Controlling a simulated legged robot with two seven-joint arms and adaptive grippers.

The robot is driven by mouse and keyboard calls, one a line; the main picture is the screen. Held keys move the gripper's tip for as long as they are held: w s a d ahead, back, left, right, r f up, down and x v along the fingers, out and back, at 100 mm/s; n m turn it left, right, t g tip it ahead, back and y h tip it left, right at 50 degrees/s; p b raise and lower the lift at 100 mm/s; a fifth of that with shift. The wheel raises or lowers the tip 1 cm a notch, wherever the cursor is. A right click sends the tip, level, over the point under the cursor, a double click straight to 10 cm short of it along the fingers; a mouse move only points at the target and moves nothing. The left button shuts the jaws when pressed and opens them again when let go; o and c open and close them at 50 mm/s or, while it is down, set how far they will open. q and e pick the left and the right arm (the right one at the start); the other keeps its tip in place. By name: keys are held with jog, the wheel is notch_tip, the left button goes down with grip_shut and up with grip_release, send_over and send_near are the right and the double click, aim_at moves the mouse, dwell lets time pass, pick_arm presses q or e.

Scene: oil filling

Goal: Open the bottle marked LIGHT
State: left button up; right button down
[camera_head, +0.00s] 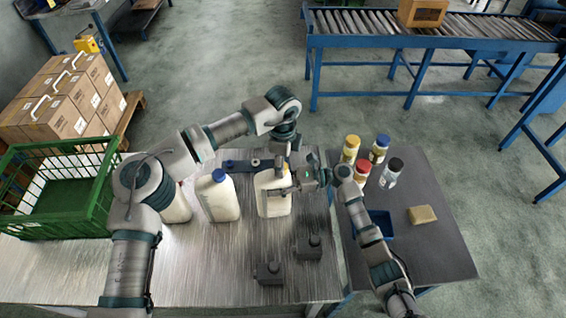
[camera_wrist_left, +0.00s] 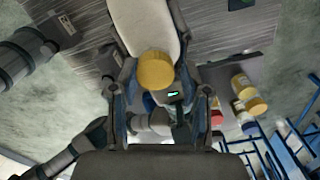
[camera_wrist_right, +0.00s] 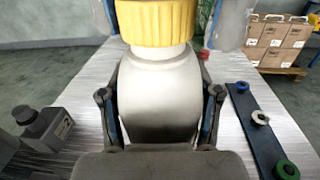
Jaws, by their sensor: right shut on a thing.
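A large white bottle with a yellow cap (camera_head: 272,205) stands on the metal table; no LIGHT marking is readable on it. My right gripper (camera_head: 290,186) is shut on this bottle from the right side, below the cap. In the right wrist view the bottle's white body (camera_wrist_right: 160,95) sits between the fingers, with the yellow cap (camera_wrist_right: 155,22) above. My left gripper (camera_wrist_left: 156,88) points down over the bottle from above and is open. Its fingers stand on either side of the yellow cap (camera_wrist_left: 155,70), with small gaps seen.
A blue-capped white bottle (camera_head: 218,198) stands to the left, another is partly behind my left arm. A dark strip (camera_wrist_right: 262,135) holds several caps. Two dark blocks (camera_head: 268,272) (camera_head: 308,248) sit in front. Small bottles (camera_head: 361,174), a blue tray (camera_head: 381,222) and a sponge (camera_head: 422,214) are on the right table.

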pick_arm(q)
jog(key=shift+o, duration=0.8)
